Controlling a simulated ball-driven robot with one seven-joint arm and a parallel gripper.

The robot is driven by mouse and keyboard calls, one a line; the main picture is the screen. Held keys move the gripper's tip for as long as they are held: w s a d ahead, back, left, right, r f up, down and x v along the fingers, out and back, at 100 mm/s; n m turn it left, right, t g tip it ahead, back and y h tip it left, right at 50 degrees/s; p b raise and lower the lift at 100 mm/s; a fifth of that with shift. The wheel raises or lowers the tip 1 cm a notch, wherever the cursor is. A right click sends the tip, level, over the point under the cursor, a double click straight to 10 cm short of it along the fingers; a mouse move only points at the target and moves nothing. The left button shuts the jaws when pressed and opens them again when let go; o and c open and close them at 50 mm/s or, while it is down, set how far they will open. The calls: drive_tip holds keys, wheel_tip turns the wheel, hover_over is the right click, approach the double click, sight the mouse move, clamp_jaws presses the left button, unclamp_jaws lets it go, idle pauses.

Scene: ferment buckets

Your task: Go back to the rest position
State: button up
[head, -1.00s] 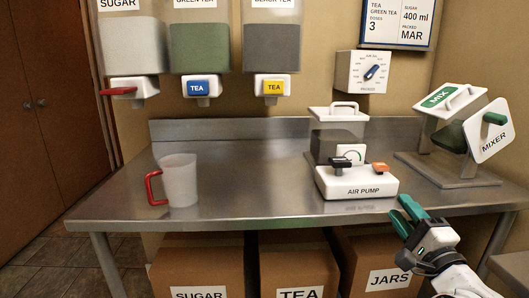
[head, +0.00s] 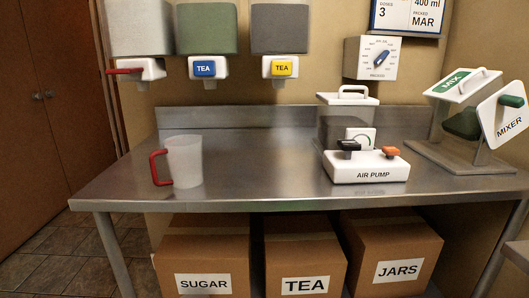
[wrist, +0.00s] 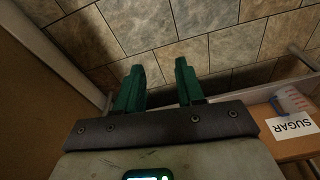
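My gripper (wrist: 160,88) shows in the wrist view with two green fingers apart and nothing between them. It is over the tiled floor (wrist: 205,45), with the SUGAR box (wrist: 291,127) to its lower right. My gripper is out of the head view. In the head view a translucent cup (head: 185,162) with a red handle stands upright on the left of the steel table (head: 260,165).
The white air pump (head: 366,168) stands at the table's right, with the mixer (head: 470,125) beyond it. Dispensers (head: 208,35) hang on the wall. SUGAR, TEA and JARS boxes (head: 305,262) sit below. The table's middle is clear.

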wheel_tip(320, 180, up, 22)
drive_tip(key=s+p, duration=0.2)
drive_tip(key=p, duration=2.1)
drive_tip(key=shift+s+r+n+g, duration=0.25)
drive_tip(key=shift+s+n+g, duration=0.05)
drive_tip(key=shift+s+g, duration=0.1)
